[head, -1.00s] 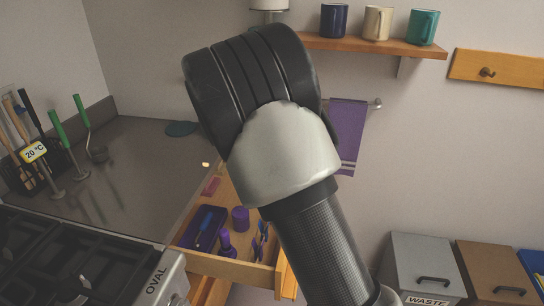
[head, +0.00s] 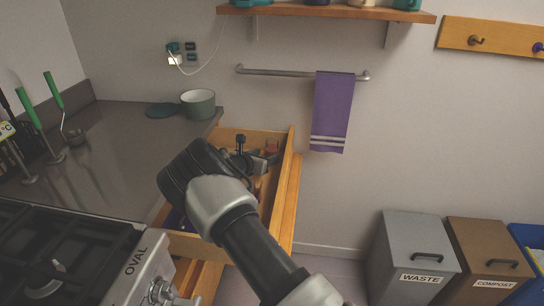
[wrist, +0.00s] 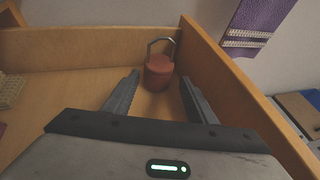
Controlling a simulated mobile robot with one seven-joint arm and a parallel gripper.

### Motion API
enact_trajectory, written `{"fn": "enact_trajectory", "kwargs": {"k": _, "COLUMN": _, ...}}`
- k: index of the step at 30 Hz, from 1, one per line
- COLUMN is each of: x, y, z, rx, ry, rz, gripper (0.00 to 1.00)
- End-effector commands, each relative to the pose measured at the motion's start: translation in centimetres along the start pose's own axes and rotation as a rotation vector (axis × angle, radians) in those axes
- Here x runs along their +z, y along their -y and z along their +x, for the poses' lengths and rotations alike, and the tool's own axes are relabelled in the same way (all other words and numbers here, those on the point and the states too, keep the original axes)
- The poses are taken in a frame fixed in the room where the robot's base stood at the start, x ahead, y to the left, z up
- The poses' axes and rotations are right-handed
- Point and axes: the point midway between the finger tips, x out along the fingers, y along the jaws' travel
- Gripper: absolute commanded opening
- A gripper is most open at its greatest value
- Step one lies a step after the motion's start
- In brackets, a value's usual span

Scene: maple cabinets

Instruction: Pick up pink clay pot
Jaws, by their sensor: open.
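The pink clay pot (wrist: 158,73) shows in the wrist view as a small reddish pot with a grey angular handle arching above it. It stands upright near the far right corner of the open wooden drawer (wrist: 80,57). In the head view the pot (head: 272,147) shows only as a small reddish shape at the drawer's far end. My gripper (wrist: 159,82) is open and empty, its two fingers pointing toward the pot, one on each side in the picture. I cannot tell whether the fingertips reach it. In the head view my gripper (head: 253,160) is over the drawer, partly hidden by my arm.
The drawer's right wall (wrist: 240,85) is close to my right finger. A pale block-like object (wrist: 10,92) lies at the drawer's left. A green-grey pot (head: 198,104) stands on the counter left of the drawer. A purple towel (head: 332,110) hangs behind.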

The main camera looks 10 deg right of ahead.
Motion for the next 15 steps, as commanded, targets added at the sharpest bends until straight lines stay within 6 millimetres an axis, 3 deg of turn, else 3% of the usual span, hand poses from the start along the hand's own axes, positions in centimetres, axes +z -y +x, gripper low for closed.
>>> {"fn": "enact_trajectory", "kwargs": {"k": 8, "x": -0.2, "y": 0.0, "z": 2.2, "rx": 0.0, "ry": -0.001, "rz": 0.002, "gripper": 0.52}}
{"fn": "enact_trajectory", "kwargs": {"k": 15, "x": -0.2, "y": -0.2, "z": 5.8, "rx": -0.001, "ry": 0.0, "rz": 0.003, "gripper": 0.52}}
